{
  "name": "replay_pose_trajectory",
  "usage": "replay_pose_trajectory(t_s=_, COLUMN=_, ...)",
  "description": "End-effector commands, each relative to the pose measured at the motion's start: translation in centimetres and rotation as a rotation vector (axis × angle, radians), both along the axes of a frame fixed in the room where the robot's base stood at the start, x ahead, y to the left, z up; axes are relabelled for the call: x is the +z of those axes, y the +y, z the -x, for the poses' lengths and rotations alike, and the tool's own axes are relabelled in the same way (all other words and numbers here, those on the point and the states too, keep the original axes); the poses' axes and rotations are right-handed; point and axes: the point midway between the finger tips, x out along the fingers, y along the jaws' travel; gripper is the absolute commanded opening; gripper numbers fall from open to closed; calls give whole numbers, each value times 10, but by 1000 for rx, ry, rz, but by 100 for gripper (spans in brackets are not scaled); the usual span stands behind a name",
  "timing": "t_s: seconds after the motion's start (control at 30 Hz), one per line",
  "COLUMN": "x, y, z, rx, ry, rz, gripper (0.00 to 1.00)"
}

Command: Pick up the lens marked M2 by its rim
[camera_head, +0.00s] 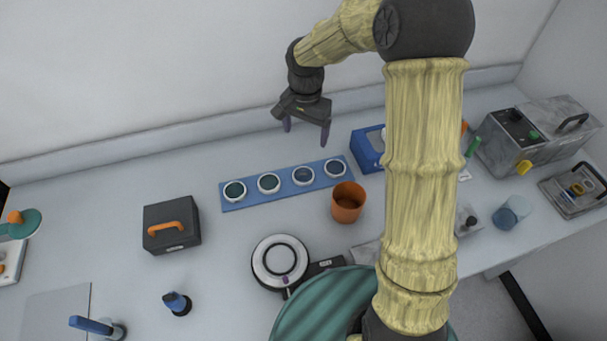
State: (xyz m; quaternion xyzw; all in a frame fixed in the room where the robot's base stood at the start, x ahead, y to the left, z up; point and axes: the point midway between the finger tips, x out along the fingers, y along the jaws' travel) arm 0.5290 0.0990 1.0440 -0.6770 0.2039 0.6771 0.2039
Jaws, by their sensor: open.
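Several round lenses with pale rims sit in a row on a blue strip tray (286,196) in the middle of the table. They run from the far-left lens (235,191) past the second lens (269,184) and the third lens (303,176) to the far-right lens (335,168). Their marks are too small to read, so I cannot tell which is M2. My gripper (306,137) is open and empty, with its fingers pointing down. In the picture it shows just above the right half of the tray, apart from the lenses.
An orange-brown cup (348,203) stands close to the tray's right end. A blue box (368,148) is right of the tray. A dark case (171,227) with an orange handle is at left. A round white device (279,262) stands in front. The table behind the tray is clear.

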Motion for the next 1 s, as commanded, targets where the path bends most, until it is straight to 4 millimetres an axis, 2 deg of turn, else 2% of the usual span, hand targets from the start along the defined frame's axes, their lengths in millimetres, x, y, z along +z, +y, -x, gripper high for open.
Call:
replay_pose_trajectory(t_s=0.53, x=-94, y=0, z=2, rx=1, ry=4, rz=0, gripper=83)
replay_pose_trajectory(t_s=0.67, x=-103, y=1, z=1, rx=0, ry=1, rz=-1, gripper=83)
replay_pose_trajectory(t_s=1.0, x=-105, y=0, z=2, rx=0, ry=1, rz=0, gripper=83)
